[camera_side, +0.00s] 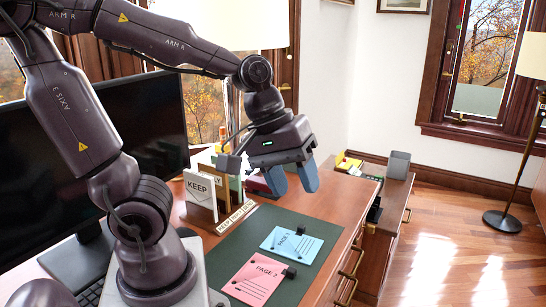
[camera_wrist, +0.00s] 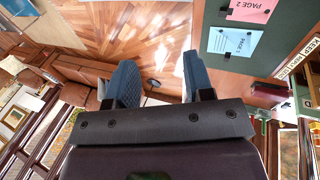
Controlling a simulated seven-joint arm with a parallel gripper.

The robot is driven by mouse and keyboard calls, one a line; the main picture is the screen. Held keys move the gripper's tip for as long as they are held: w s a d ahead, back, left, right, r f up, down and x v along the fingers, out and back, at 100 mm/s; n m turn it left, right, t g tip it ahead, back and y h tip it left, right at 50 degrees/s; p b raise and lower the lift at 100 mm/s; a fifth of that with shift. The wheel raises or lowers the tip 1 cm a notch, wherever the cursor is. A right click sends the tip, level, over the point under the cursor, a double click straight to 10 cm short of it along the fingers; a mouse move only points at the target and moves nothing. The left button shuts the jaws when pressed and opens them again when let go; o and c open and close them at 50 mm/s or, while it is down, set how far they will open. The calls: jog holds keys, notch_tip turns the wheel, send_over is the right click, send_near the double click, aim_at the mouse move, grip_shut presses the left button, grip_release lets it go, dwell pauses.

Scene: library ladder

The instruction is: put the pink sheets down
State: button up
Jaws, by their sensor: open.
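The pink sheets (camera_side: 258,279), marked PAGE 2 with a black clip at their right edge, lie flat on the dark green desk mat (camera_side: 224,249). They also show at the top right of the wrist view (camera_wrist: 251,9). The blue sheets (camera_side: 291,245), also clipped, lie on the mat just beyond them, apart from the pink ones, and show in the wrist view (camera_wrist: 231,41). My gripper (camera_side: 292,182) is open and empty, raised above the desk's far part, beyond the sheets. Its blue-grey fingers also show in the wrist view (camera_wrist: 157,80).
A sorter with a KEEP card (camera_side: 200,190) stands behind the mat, with a label strip (camera_side: 237,217) before it. A large monitor (camera_side: 145,115) is at the left. A floor lamp (camera_side: 530,130) stands farther right.

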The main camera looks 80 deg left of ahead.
jog(key=shift+s+r+m+t+y, duration=0.35)
jog(key=shift+s+r+m, duration=0.3)
jog(key=shift+m, duration=0.95)
jog(key=shift+s+r+m+t+y, duration=0.25)
jog(key=shift+s+r+m+y, duration=0.35)
jog(key=shift+m, duration=1)
jog(key=shift+s+r+m+t+y, duration=0.15)
jog(key=shift+s+r+m+t, duration=0.2)
jog(key=shift+r+m, duration=0.85)
